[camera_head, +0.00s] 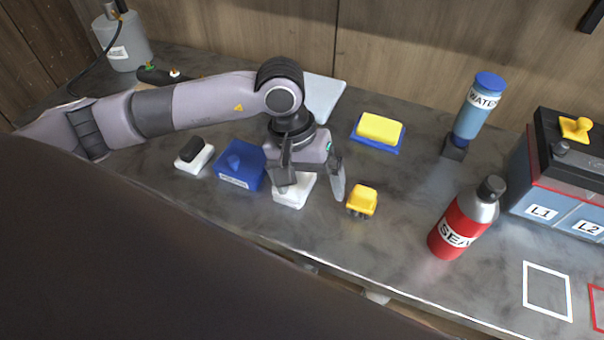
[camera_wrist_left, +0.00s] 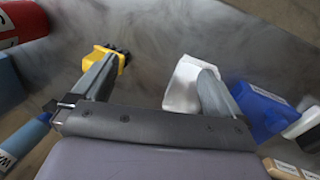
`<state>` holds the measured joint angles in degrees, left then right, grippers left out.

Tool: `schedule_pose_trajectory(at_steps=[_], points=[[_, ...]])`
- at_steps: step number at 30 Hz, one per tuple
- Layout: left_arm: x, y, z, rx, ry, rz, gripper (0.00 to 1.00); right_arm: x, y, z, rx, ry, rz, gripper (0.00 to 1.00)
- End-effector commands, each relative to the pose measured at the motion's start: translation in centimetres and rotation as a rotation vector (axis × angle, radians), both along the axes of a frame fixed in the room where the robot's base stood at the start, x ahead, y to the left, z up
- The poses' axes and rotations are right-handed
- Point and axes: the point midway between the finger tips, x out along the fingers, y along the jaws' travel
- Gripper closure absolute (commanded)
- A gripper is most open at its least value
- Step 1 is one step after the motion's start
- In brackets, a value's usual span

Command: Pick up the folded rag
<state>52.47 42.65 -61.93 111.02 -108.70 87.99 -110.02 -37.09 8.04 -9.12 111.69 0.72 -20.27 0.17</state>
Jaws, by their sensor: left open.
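A white, soft-edged block (camera_head: 291,194), which looks like the folded rag, lies on the grey worktop. My left gripper (camera_head: 312,184) is above it, pointing down, open and empty. In the left wrist view the white rag (camera_wrist_left: 182,88) is off-centre, close to the right-hand finger, which covers part of it. The gripper (camera_wrist_left: 157,72) has a clear gap between its fingers. I cannot tell whether that finger touches the rag. My right gripper is not in view.
A yellow-topped piece (camera_head: 362,200) stands just right of the gripper, and a blue block (camera_head: 240,165) just left. A black-and-white brush-like item (camera_head: 194,155), a yellow sponge on a blue base (camera_head: 379,130), a red bottle (camera_head: 464,222) and a WATER bottle (camera_head: 476,108) stand around.

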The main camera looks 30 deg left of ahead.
Motion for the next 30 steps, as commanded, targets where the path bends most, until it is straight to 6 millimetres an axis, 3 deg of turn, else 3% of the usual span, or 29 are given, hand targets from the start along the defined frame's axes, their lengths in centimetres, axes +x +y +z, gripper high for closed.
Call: schedule_pose_trajectory(at_steps=[3, 7, 24, 30], points=[[1.8, 3.4, 0.6, 0.159, -0.086, -0.069, 0.0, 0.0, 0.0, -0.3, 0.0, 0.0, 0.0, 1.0], [2.6, 5.1, 0.9, 0.237, -0.118, -0.1, 0.0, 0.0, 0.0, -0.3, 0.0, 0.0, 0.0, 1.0], [2.9, 4.9, -5.6, 0.247, -0.121, -0.106, 0.0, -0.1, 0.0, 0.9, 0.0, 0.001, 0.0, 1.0], [3.0, 4.9, -6.0, 0.246, -0.124, -0.105, 0.0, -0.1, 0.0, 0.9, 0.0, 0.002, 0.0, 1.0]])
